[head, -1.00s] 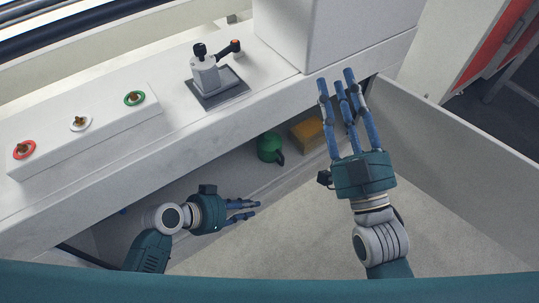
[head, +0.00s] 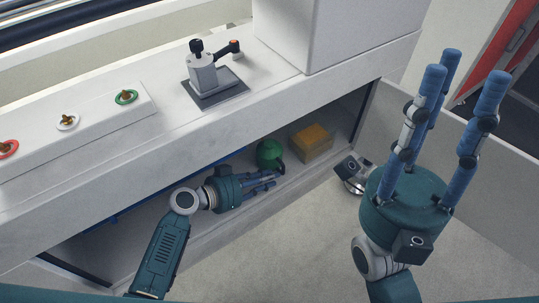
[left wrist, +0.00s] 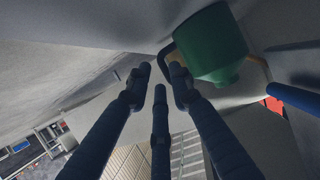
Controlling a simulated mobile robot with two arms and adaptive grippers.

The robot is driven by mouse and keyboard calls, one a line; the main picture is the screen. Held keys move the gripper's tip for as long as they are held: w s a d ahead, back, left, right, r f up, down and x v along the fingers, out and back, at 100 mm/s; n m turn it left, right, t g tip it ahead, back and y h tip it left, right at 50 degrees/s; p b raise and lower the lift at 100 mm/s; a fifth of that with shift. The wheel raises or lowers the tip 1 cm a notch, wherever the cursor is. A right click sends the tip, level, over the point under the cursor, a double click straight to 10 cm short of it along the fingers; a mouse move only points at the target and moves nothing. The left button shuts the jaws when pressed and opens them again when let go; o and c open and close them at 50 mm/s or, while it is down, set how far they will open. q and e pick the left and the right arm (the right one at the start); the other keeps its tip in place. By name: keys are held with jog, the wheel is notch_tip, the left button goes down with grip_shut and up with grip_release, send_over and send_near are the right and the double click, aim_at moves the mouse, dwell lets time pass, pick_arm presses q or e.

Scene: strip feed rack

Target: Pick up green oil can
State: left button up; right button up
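The green oil can (head: 268,152) stands on the lower shelf under the white counter, and its dark handle shows on its right side. In the left wrist view the can (left wrist: 215,45) is large, just beyond and to the right of the fingertips. My left gripper (head: 272,182) is in front of the can in the shelf opening, with straight, spread fingers and nothing between them. It looks apart from the can. My right gripper (head: 463,82) is raised at the right, open and empty, its fingers pointing up.
A yellow box (head: 310,142) stands on the shelf right of the can. The counter edge overhangs the shelf. A lever device (head: 207,77) and a button panel (head: 70,135) sit on the counter. A pale side panel (head: 480,165) stands at the right.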

aim_at(283, 173)
pick_arm(q)
jog(key=b+x, duration=0.1)
jog(key=x, duration=0.3)
jog(key=shift+w+d, duration=0.2)
jog(key=shift+d, duration=0.2)
jog(key=shift+r, duration=0.1)
grip_shut()
jog(key=shift+r, duration=0.1)
